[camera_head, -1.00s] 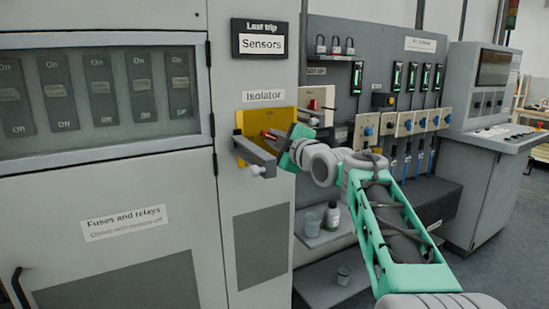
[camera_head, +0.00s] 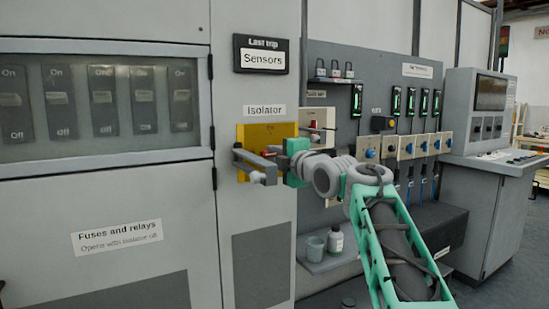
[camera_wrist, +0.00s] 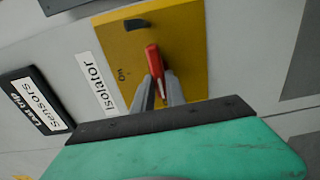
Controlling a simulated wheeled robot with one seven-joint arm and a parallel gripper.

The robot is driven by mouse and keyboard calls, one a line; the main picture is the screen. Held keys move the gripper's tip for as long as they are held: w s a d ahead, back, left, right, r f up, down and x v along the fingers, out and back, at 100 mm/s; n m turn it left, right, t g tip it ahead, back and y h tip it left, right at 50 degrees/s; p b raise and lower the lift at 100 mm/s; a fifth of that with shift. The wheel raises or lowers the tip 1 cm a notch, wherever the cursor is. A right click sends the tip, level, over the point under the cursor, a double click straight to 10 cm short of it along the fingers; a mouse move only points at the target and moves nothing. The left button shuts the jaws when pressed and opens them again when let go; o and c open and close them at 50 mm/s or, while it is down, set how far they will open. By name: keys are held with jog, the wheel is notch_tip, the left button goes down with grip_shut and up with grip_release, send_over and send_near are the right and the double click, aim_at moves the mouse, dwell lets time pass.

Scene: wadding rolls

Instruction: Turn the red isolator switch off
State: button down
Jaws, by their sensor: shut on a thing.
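The red isolator switch handle (camera_wrist: 153,60) stands out from a yellow plate (camera_wrist: 188,50). In the wrist view the word On is on the plate to the left of the handle. My gripper (camera_wrist: 160,92) is shut on the handle, one grey finger on each side of it. In the head view the yellow plate (camera_head: 258,132) is on the grey cabinet under the Isolator label (camera_head: 264,111). The handle's exact angle is hard to tell.
A window with several black breaker switches (camera_head: 103,100) is to the left. Padlocks (camera_head: 335,68) and a panel with several blue knobs (camera_head: 405,147) are to the right. A cup (camera_head: 314,249) and a bottle (camera_head: 336,240) stand on a shelf below my arm.

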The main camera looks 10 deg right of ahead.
jog(key=c, duration=1.4)
grip_release()
jog(key=shift+o, duration=0.2)
jog(key=v, duration=0.7)
jog(key=shift+s, duration=0.35)
jog(key=shift+d, duration=0.1)
